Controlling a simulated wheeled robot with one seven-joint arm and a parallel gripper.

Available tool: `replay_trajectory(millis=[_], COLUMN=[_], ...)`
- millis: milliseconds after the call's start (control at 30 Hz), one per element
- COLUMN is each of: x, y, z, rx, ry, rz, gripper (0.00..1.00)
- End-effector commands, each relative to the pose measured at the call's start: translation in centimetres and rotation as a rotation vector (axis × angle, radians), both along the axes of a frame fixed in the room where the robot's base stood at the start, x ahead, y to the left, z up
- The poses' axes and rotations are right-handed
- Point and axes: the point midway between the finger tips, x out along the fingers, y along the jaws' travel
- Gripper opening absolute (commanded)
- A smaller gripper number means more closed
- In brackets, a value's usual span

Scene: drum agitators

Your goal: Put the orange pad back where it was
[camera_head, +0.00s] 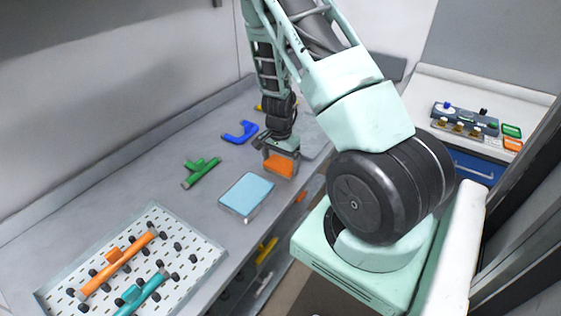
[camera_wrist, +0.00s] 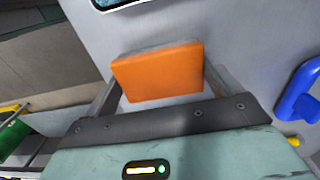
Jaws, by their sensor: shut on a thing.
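The orange pad (camera_head: 279,165) is a flat orange block. My gripper (camera_head: 280,160) is shut on it and holds it over the grey bench, right of the light blue box. In the wrist view the orange pad (camera_wrist: 158,72) sits between the two fingers of my gripper (camera_wrist: 160,82). Whether the pad touches the bench is hard to tell. Its far side is hidden.
A light blue box (camera_head: 247,194) stands left of my gripper. A green piece (camera_head: 201,171) and a blue U-shaped handle (camera_head: 240,132) lie on the grey bench (camera_head: 150,180). A white pegged tray (camera_head: 200,250) holds orange and teal agitators. A side counter carries a rack (camera_head: 464,120).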

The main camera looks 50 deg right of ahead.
Motion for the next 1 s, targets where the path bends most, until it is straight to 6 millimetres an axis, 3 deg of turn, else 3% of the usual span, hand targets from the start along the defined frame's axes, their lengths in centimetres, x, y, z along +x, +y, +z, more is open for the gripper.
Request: replay_trajectory(millis=[67, 100, 467, 1000], x=[0.0, 0.0, 0.0, 0.2], y=[0.0, 0.0, 0.0, 0.1], z=[-0.4, -0.2, 0.5, 10.5], rx=[0.000, 0.000, -0.001, -0.002], ry=[0.000, 0.000, -0.001, -0.003], rz=[0.000, 0.000, 0.001, 0.001], gripper=[0.66, 1.00, 1.00, 1.00])
